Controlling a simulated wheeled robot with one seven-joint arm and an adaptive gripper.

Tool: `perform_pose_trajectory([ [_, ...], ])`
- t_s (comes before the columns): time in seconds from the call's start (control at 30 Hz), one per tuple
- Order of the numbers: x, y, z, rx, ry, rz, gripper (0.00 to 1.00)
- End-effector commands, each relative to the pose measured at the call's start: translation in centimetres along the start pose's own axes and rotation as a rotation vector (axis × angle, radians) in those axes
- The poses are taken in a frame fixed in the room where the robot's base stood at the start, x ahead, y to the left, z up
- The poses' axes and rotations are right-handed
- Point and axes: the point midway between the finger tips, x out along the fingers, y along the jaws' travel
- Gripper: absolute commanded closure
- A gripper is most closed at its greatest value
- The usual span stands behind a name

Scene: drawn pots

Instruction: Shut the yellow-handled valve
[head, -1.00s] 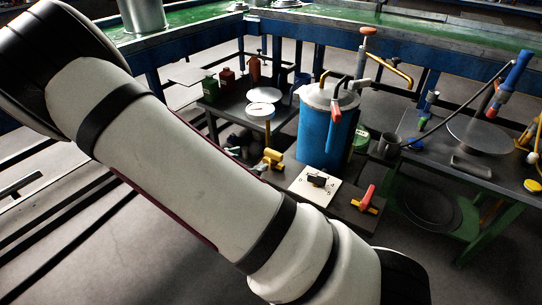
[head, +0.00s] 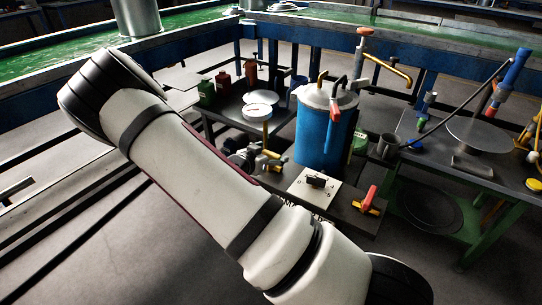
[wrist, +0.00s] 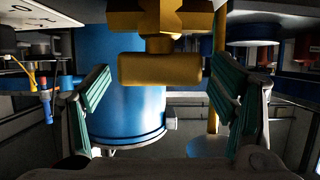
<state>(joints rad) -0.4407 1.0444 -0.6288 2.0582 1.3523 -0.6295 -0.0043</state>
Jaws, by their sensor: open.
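The yellow-handled valve (head: 268,160) stands on the low dark bench, left of the blue pot. In the wrist view its thick yellow handle bar (wrist: 160,69) lies crosswise at the upper middle, with the yellow body above it in the picture. My gripper (head: 246,160) is at the valve's left side in the head view, partly hidden by my arm. In the wrist view my gripper (wrist: 162,108) is open, with one teal-padded finger on either side of the bar. Gaps show at both ends of the bar, and the fingers do not appear to touch it.
The blue pot (head: 318,135) stands close to the valve. A white plate with a black knob (head: 316,181) and a red-handled valve (head: 368,198) are to the right. Open floor lies in front.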

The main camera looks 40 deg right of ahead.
Motion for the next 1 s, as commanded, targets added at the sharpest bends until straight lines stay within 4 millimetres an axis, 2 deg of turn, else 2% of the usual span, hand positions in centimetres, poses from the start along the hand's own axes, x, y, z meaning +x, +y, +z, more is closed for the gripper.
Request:
perform_pose_trajectory([
  [0.33,0.43,0.00,-0.02,0.001,0.000,0.000,0.22],
  [0.37,0.43,0.00,-0.02,0.001,0.000,0.000,0.26],
  [0.5,0.41,0.00,-0.02,0.001,0.000,0.000,0.58],
  [0.57,0.41,0.00,-0.02,0.001,0.000,0.000,0.70],
  [1.0,0.42,0.11,-0.02,-0.019,-0.001,-0.042,0.70],
])
